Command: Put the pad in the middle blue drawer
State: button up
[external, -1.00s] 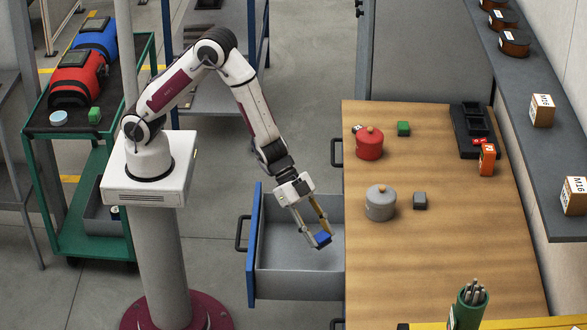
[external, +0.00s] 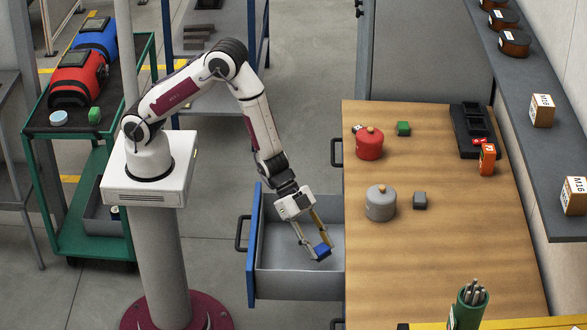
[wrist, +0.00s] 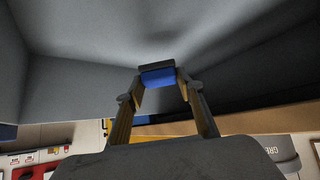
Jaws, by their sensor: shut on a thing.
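The blue drawer (external: 254,243) is pulled open from the left side of the wooden workbench, and its grey inside shows. My gripper (external: 321,250) points down into the open drawer, near its bench-side end. It is shut on the blue pad (external: 323,251), a small block with a dark face. In the wrist view the pad (wrist: 158,77) sits between the two fingertips, with grey drawer walls around it. I cannot tell whether the pad touches the drawer floor.
On the wooden bench (external: 440,260) stand a red pot (external: 369,144), a grey pot (external: 381,204), a green block (external: 403,128) and a grey block (external: 420,201). A green cup of rods (external: 470,306) stands at the front. A green cart (external: 95,180) is at the left.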

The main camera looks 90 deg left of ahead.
aim_at(317, 268)
jog(key=shift+f, duration=0.75)
jog(key=shift+f, duration=0.1)
jog(key=shift+f, duration=2)
jog(key=shift+f, duration=0.1)
jog(key=o, duration=1)
jog(key=shift+r, duration=0.2)
jog(key=shift+s+a+r, duration=0.25)
jog(key=shift+a+r, duration=0.1)
jog(key=shift+r, duration=0.05)
jog(key=shift+v, duration=5.35)
